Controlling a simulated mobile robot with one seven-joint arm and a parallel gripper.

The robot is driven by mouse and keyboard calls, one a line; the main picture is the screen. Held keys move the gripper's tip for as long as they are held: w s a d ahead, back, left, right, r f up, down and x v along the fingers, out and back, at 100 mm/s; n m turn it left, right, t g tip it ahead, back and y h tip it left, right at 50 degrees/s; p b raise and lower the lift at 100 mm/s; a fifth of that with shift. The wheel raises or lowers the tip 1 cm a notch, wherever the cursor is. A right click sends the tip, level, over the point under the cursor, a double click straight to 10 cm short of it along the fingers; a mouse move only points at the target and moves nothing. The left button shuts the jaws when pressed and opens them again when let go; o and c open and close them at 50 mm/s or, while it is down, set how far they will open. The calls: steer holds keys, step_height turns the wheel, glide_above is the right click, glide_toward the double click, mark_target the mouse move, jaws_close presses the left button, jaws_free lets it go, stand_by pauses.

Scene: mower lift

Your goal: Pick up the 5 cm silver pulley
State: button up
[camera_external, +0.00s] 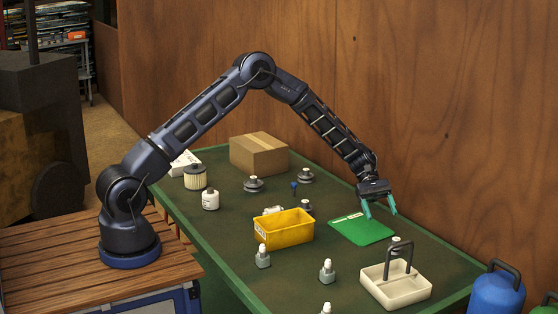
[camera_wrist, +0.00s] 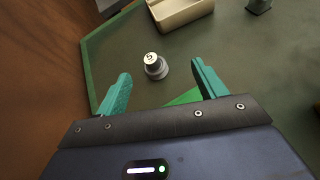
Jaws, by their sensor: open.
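My gripper (camera_external: 379,211) is open and empty, with teal fingers, above the green mat. In the wrist view, a small silver stepped piece with a pale top marked "5" (camera_wrist: 156,68) stands on the table, framed beyond and between the fingertips of my gripper (camera_wrist: 160,73). It looks like the silver pulley; it also shows in the external view (camera_external: 396,243), behind the cream caddy. The fingers are not touching it. Other grey pulley-like pieces stand farther back, one (camera_external: 253,184) near the box, one (camera_external: 304,175) to its right and one (camera_external: 305,205) behind the yellow bin.
The cream caddy (camera_external: 396,291) with a dark handle is close in front of the pulley. A green mat (camera_external: 361,231) lies under my gripper. A yellow bin (camera_external: 284,230), several small bottles and a cardboard box (camera_external: 258,153) share the table. The wooden wall runs behind.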

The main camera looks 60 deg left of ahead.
steer(key=shift+n+h, duration=0.5)
steer(key=shift+n, duration=0.2)
steer(key=f, duration=0.1)
steer(key=w+f, duration=0.1)
steer(key=f, duration=0.1)
steer(key=w+d+f, duration=0.1)
steer(key=shift+f, duration=0.35)
steer(key=shift+d+f, duration=0.3)
steer(key=shift+f, duration=0.05)
steer(key=x, duration=0.5)
steer(key=shift+s+d, duration=0.1)
steer(key=shift+d, duration=0.1)
steer(key=shift+r+x, duration=0.15)
steer(key=shift+x, duration=1.1)
steer(key=shift+r+x, duration=0.15)
steer(key=shift+x, duration=1.1)
steer(key=shift+d, duration=0.15)
steer(key=c, duration=1.1)
steer(key=shift+r, duration=0.1)
